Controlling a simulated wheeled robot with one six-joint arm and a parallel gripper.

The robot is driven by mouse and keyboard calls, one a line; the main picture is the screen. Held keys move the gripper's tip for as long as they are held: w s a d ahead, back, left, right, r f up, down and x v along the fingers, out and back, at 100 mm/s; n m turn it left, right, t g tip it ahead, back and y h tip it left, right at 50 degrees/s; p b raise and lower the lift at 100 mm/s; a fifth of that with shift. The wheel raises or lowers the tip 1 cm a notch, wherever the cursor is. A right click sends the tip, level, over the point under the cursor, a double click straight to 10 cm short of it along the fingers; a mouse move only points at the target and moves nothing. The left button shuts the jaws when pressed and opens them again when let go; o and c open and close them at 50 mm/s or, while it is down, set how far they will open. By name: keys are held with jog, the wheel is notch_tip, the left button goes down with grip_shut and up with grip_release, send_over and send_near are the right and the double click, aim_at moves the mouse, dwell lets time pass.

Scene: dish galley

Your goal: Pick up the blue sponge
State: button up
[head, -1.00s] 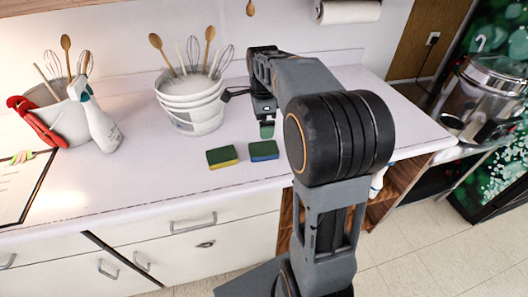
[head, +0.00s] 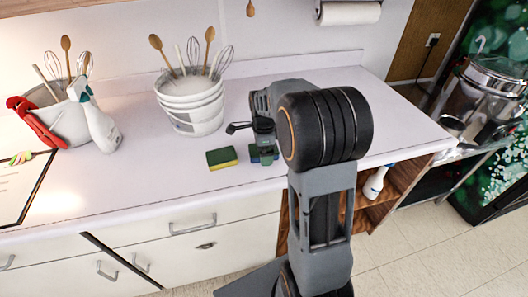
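The blue sponge (head: 254,155) lies on the white counter, just right of a green and yellow sponge (head: 222,158). Only a small blue part of it shows, as my gripper covers most of it. My gripper (head: 267,157) points down, with its fingertips low at the blue sponge. From this view I cannot tell whether the fingers are open or shut, or whether they touch the sponge.
A white bucket (head: 193,116) with spoons and whisks stands behind the sponges. Farther left are another utensil bucket (head: 58,122) and a spray bottle (head: 102,128). The counter (head: 120,182) is clear in front. A large pot (head: 485,95) stands at the right.

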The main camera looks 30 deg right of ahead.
jog(key=shift+f, duration=0.1)
jog(key=c, duration=1)
jog(key=shift+r, duration=0.65)
notch_tip(320, 180, up, 2)
jog(key=shift+s+r, duration=0.1)
jog(key=shift+r, duration=0.05)
jog(key=s+a+r, duration=0.7)
jog(key=s+r, duration=0.2)
jog(key=s, duration=0.2)
jog(key=shift+s+a+r+b, duration=0.2)
jog(key=shift+s+b, duration=0.2)
